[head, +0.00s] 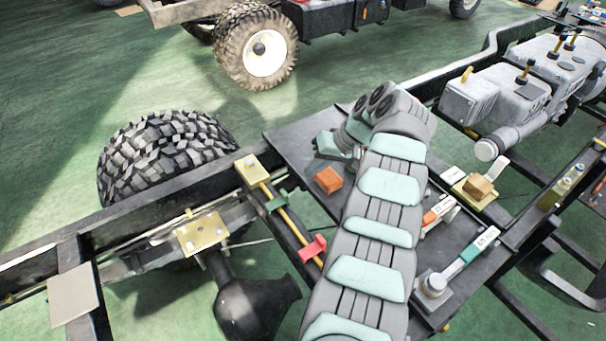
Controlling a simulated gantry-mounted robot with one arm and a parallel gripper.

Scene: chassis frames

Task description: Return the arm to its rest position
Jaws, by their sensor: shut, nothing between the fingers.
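My arm (372,230), grey with pale teal pads, rises from the bottom edge over the dark plate to a bent joint (405,108) near the upper middle. The part beyond this joint is mostly hidden behind it. I cannot make out my gripper's fingers. No object shows as held by the arm.
A dark plate (290,131) on the chassis frame carries an orange-brown block (328,180), a teal-handled tool (480,245) and a tan block (478,187). A red clip (312,248) sits left of my arm. A tyre (165,158) and grey engine (510,85) flank the plate.

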